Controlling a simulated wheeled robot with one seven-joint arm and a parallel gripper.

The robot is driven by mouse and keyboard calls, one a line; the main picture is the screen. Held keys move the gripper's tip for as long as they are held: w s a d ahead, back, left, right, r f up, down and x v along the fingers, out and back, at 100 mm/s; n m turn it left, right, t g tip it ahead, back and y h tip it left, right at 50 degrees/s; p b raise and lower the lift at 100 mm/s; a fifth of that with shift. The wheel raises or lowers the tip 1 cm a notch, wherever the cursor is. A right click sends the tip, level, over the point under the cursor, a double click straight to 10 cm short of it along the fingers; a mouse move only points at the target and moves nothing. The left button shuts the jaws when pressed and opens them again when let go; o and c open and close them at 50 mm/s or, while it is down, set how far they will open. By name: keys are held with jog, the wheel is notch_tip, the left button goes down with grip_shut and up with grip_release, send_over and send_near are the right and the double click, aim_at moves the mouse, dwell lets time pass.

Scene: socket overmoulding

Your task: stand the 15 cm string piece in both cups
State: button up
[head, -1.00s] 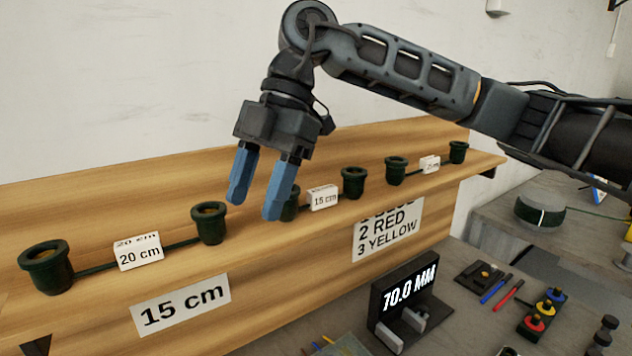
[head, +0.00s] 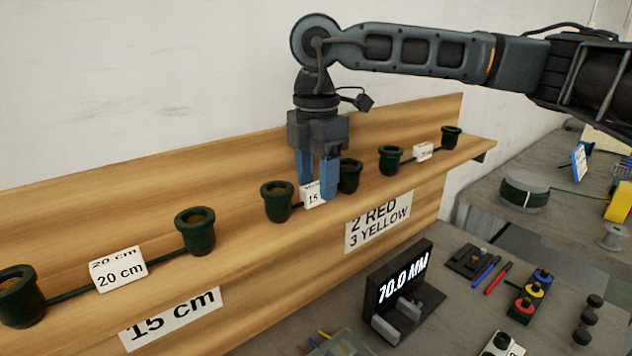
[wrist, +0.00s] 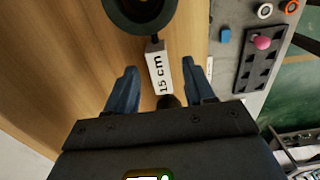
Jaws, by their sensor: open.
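The 15 cm string piece carries a white "15 cm" label block (head: 311,196), which stands on the wooden shelf between two dark green cups. The left cup (head: 277,202) and the right cup (head: 349,176) flank it. My gripper (head: 317,190) is open, pointing down over the label, with a blue finger to either side of it. In the wrist view the label (wrist: 159,72) shows between the open fingers (wrist: 160,85), with a large cup (wrist: 140,8) beyond it. I cannot tell whether the fingers touch the label. Most of the string is hidden by the fingers and label.
The 20 cm piece (head: 119,268) spans two cups at the left, and a shorter labelled piece (head: 422,152) spans two at the right. Below, the grey bench holds a 70.0 MM gauge (head: 405,295), pens and coloured parts. The wall rises behind the shelf.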

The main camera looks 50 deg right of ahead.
jog(key=shift+f, duration=0.95)
grip_shut()
